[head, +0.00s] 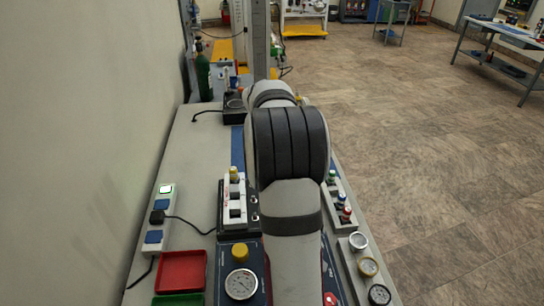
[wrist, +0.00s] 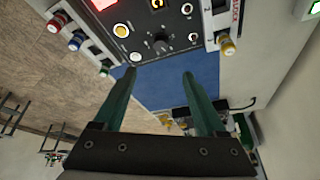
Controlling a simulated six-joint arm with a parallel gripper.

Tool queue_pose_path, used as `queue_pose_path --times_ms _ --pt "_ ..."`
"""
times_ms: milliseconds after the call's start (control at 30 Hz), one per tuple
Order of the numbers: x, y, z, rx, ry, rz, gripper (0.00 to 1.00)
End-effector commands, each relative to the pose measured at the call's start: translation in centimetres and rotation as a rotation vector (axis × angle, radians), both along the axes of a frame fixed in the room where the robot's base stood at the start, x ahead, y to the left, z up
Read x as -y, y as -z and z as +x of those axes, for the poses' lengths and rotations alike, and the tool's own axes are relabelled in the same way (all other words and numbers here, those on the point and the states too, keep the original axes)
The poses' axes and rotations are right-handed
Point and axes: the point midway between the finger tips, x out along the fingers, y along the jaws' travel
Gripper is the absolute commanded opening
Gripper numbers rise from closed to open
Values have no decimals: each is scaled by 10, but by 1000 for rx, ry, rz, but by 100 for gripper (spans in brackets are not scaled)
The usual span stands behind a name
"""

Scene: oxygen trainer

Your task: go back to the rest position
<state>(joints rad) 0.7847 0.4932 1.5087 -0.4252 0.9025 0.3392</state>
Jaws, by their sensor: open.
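My gripper (wrist: 158,85) shows in the wrist view with its two green fingers apart and nothing between them. Beyond the fingertips is a dark control panel (wrist: 170,25) with knobs and round buttons, apart from the fingers. In the head view my arm covers the middle of the bench, and the gripper itself is hidden there. A dark panel with a yellow knob and a white gauge (head: 241,284) shows left of my arm.
A power strip (head: 157,218), a red tray (head: 182,271) and a green tray (head: 178,299) lie at the left. A green cylinder (head: 203,72) stands at the back left.

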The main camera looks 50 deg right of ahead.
Motion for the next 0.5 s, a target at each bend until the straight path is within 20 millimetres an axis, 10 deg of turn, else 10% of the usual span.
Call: queue_pose_path --times_ms 367,500 --pt "0 0 0 0 0 0 73" --pt "-48 -13 5 -10 -66 34 73"
